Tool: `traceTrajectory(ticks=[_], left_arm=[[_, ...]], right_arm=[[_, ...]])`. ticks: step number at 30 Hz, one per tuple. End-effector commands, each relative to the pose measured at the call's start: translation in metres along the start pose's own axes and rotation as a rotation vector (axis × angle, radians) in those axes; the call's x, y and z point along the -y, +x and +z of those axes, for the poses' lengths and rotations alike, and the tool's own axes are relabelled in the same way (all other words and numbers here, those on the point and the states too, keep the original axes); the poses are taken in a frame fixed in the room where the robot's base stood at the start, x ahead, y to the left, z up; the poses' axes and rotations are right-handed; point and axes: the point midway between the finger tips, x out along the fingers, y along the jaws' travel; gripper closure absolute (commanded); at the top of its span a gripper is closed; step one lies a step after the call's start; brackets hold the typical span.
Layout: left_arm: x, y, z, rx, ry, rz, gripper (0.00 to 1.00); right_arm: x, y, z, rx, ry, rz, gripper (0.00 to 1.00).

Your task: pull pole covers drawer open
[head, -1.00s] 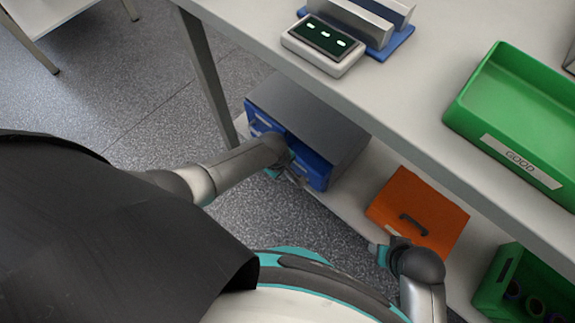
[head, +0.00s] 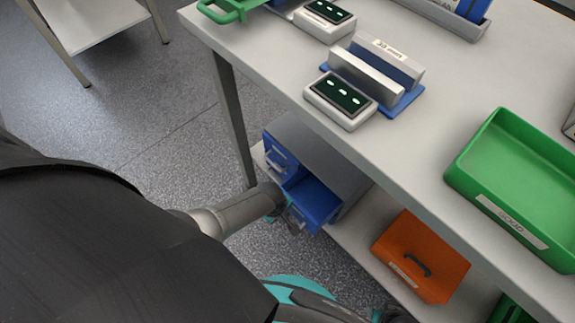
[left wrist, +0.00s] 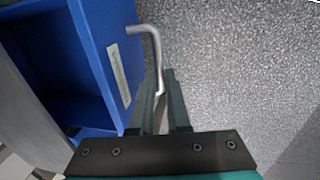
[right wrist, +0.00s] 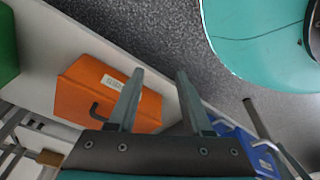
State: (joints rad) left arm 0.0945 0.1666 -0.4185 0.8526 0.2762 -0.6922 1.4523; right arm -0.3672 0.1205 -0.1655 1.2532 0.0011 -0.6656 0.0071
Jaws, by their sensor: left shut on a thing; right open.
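A grey cabinet (head: 325,158) with blue drawers stands on the shelf below the workbench. One blue drawer (head: 318,201) is pulled out, and its open inside shows from above; in the left wrist view its front (left wrist: 103,60) carries a white label too small to read. My left gripper (left wrist: 160,80) is shut on the drawer's metal handle (left wrist: 150,38). In the head view my left arm reaches to the drawer front from the left. My right gripper (right wrist: 160,76) is open and empty, in front of the lower shelf, apart from the drawers.
Another blue drawer (head: 280,155) beside it looks closed. An orange box (head: 420,255) with a dark handle sits right of the cabinet on the shelf. A green tray (head: 515,180) and a display device (head: 340,99) are on the bench above. The floor before the cabinet is clear.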

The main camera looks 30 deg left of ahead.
Motion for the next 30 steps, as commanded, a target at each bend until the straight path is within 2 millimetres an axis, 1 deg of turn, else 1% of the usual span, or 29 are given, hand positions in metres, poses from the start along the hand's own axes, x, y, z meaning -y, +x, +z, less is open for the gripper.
traceTrajectory(ticks=[1,9,18,24,30], left_arm=[[0.006,-0.002,0.001,0.002,-0.002,-0.004,1.00],[0.028,-0.007,0.001,0.002,-0.001,-0.004,1.00],[0.051,-0.011,0.001,0.002,-0.001,-0.003,1.00],[0.061,-0.012,0.001,0.001,-0.001,-0.002,1.00],[0.065,-0.013,0.001,0.001,0.000,-0.002,1.00]], right_arm=[[-0.002,0.001,0.004,0.004,-0.001,0.003,0.50],[-0.011,0.011,0.026,0.007,-0.005,0.014,0.50],[-0.021,0.015,0.049,0.010,-0.008,0.025,0.50],[-0.025,0.017,0.058,0.010,-0.008,0.030,0.50],[-0.027,0.017,0.062,0.011,-0.009,0.031,0.50]])
